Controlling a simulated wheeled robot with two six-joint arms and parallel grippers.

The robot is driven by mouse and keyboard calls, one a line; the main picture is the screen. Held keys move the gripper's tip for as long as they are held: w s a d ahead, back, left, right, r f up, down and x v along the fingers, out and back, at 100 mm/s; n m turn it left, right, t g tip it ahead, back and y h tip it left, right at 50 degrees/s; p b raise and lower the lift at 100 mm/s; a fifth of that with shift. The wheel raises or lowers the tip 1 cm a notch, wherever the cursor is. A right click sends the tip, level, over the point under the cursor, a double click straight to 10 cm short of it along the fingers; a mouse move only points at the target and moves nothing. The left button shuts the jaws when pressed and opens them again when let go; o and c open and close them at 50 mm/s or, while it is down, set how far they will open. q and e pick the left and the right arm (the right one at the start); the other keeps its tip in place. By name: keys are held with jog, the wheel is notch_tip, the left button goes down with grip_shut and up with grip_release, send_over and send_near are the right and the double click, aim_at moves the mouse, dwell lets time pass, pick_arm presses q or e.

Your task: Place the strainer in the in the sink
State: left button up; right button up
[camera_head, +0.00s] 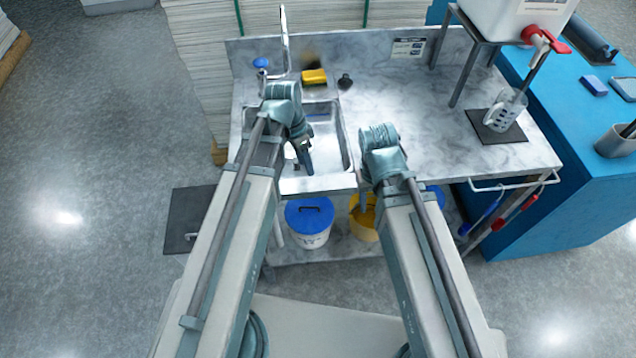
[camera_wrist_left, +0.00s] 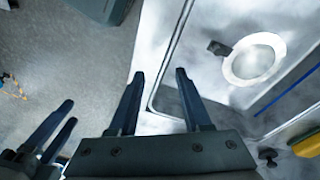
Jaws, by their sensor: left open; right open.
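The steel sink (camera_head: 345,130) is set in the marble counter; its basin also shows in the left wrist view (camera_wrist_left: 215,70). A pale round ring (camera_wrist_left: 255,62) lies in the basin with a small dark block (camera_wrist_left: 218,47) beside it. I cannot tell whether the ring is the strainer or the drain. A small black knobbed piece (camera_head: 345,81) stands on the counter behind the sink. My left gripper (camera_wrist_left: 160,74) is open and empty over the sink's near edge. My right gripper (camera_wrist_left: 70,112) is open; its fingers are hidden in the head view.
A yellow sponge (camera_head: 314,77) lies behind the sink, beside the tall faucet (camera_head: 284,45). A mug (camera_head: 506,112) stands on a dark mat (camera_head: 490,130) at the right, near a dispenser stand (camera_head: 465,65). The counter's middle is clear. Lidded buckets (camera_head: 310,215) stand below.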

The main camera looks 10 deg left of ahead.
pick_arm(q)
jog(key=s+d+n+y, duration=0.3)
jog(key=s+d+n, duration=0.3)
jog(key=s, duration=0.3)
jog(key=shift+s+d+f, duration=0.15)
jog(key=shift+d, duration=0.25)
